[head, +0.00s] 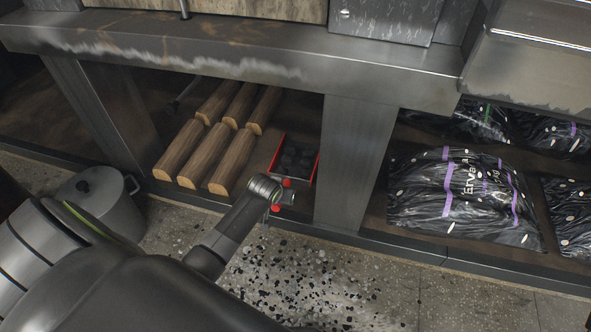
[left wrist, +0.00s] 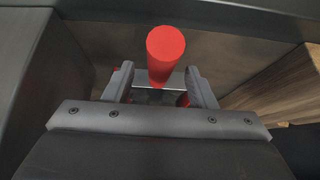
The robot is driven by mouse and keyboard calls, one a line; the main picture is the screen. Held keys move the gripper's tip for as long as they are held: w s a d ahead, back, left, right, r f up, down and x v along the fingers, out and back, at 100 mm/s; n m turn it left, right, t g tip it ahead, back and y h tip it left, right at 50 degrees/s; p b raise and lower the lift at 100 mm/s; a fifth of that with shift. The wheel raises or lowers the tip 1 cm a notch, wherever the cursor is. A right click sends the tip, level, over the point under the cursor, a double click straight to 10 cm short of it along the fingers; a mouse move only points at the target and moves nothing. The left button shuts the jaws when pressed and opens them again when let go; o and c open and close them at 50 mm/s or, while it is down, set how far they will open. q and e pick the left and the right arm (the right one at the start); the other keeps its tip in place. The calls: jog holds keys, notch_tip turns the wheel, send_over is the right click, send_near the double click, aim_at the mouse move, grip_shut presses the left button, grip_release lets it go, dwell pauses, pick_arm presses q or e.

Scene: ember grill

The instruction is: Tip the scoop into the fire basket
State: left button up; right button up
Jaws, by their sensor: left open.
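The scoop (head: 317,168) has red edges and holds dark lumps like charcoal. It sits on the low shelf under the counter, beside the metal post. Its red handle (left wrist: 165,52) shows end-on in the left wrist view. My left gripper (head: 284,194) reaches to the near side of the scoop. In the left wrist view my left gripper (left wrist: 159,88) is open, with one finger on each side of the handle. I cannot tell whether they touch it. The fire basket is not in view, and neither is my right gripper.
Stacked wood logs (head: 200,155) lie left of the scoop. A metal post (head: 354,165) stands close on its right. The counter (head: 250,65) overhangs the shelf. Black bags (head: 465,195) fill the right bay. A lidded pot (head: 102,200) stands on the floor. Dark bits litter the floor.

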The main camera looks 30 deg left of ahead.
pick_arm(q)
jog(key=shift+b+x, duration=0.4)
jog(key=shift+x, duration=0.6)
